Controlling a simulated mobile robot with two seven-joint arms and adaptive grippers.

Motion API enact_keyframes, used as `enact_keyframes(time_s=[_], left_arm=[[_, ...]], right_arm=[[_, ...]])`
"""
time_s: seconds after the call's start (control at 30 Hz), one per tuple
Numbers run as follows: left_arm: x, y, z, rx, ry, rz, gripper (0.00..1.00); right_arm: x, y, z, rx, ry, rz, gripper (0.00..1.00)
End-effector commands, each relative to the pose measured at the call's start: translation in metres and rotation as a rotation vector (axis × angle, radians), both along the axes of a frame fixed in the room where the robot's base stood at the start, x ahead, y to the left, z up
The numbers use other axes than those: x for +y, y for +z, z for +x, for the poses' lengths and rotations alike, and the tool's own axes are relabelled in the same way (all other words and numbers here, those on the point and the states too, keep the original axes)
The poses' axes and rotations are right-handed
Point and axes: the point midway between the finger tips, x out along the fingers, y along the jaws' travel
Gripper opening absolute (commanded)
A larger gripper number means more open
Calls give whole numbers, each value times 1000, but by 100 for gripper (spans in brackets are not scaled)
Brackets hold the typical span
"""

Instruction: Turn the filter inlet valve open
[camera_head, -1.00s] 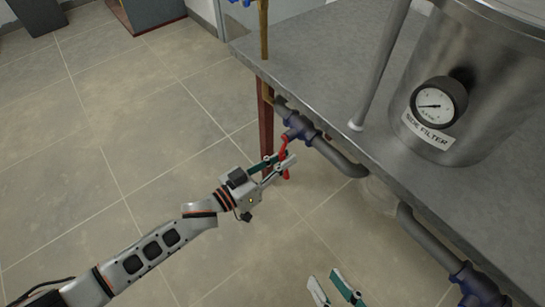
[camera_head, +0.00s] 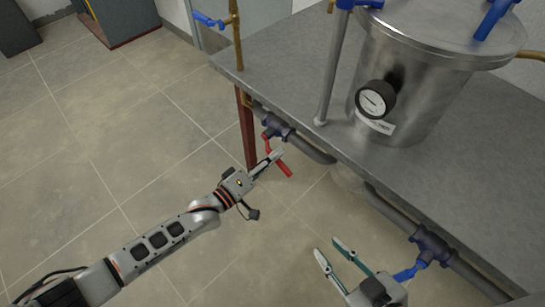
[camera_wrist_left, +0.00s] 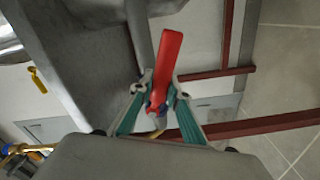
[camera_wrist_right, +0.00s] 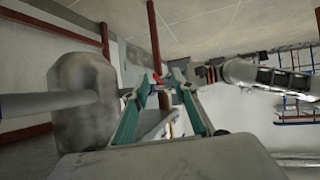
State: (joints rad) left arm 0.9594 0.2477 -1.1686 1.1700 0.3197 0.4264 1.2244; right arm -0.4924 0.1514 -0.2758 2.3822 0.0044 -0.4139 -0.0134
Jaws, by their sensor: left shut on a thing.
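A valve with a red lever handle (camera_head: 282,167) sits on a grey pipe along the table's left edge, by its blue-grey body (camera_head: 275,126). The handle slants down to the right in the head view. My left gripper (camera_head: 270,159) is shut on the handle. In the left wrist view the red handle (camera_wrist_left: 170,60) passes between the two fingertips and sticks out beyond them. My right gripper (camera_head: 330,249) is open and empty in front of the table, apart from the pipes. The right wrist view also shows its spread fingers (camera_wrist_right: 160,88).
A steel filter tank (camera_head: 410,85) with a gauge (camera_head: 375,98) stands on the grey table (camera_head: 285,75). A blue-handled valve (camera_head: 411,271) is on the lower pipe, close to my right gripper. Another blue handle (camera_head: 208,20) is at the back left.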

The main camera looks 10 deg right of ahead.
Motion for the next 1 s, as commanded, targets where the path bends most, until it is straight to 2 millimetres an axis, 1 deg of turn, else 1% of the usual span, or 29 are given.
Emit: enact_keyframes(time_s=[0.03,0.2,0.33,0.5,0.73,1.0], left_arm=[[-1,5,-2,33,-3,-26,0],[-2,12,-4,142,-3,-104,0],[-3,15,-5,209,-3,-152,0],[-4,19,-6,271,-3,-196,0],[-4,21,-6,314,-3,-226,0],[-4,22,-6,321,-4,-232,0]], right_arm=[[-1,2,1,-3,1,-5,26],[-6,-2,-1,4,2,-22,26],[-10,-9,-5,17,1,-35,26],[-12,-10,-8,25,1,-39,26],[-12,-9,-9,26,2,-40,26],[-11,-9,-7,22,3,-41,26]])
